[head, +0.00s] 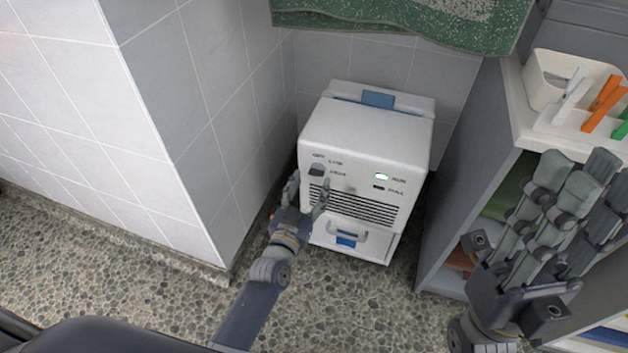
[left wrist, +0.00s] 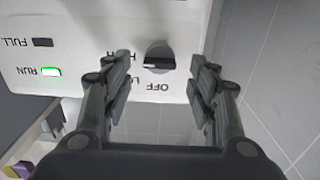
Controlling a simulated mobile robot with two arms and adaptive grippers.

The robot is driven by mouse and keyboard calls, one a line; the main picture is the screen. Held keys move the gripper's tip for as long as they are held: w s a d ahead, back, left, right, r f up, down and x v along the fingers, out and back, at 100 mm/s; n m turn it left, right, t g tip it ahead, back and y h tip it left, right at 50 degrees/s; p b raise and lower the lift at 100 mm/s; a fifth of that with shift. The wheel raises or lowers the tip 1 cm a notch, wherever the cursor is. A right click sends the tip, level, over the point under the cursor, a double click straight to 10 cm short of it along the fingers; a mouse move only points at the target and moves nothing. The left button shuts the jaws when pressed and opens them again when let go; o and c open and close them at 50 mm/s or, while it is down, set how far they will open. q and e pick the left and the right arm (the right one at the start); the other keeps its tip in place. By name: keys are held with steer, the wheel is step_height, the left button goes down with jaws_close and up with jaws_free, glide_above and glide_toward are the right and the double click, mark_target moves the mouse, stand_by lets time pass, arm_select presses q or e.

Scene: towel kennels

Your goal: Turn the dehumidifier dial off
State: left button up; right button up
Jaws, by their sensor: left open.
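The white dehumidifier (head: 345,135) stands upright on the floor in the wall corner. Its dark dial (head: 317,169) is at the upper left of its front panel. In the left wrist view the dial (left wrist: 158,57) shows upside down, with OFF readable beside it and other labels partly hidden by fingers. A small white mark shows on the dial's left part; its exact setting is unclear. The RUN light (left wrist: 51,72) glows green. My left gripper (head: 306,195) is open in front of the panel, its fingers on either side of the dial, with gaps. My right gripper (head: 580,190) hangs at right, empty.
A tiled wall (head: 175,120) rises close to the dehumidifier's left. A grey shelf unit (head: 472,170) stands at its right, with a white holder (head: 575,80) on top. A green towel (head: 415,18) hangs above. Pebbled floor (head: 330,310) is clear in front.

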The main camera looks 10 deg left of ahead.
mark_target(315, 176)
arm_select(q)
steer(key=shift+w+d+f+b, duration=0.15)
steer(key=shift+w+b, duration=0.25)
steer(key=shift+w, duration=1.3)
steer(key=c, duration=1.1)
steer(key=shift+o, duration=0.2)
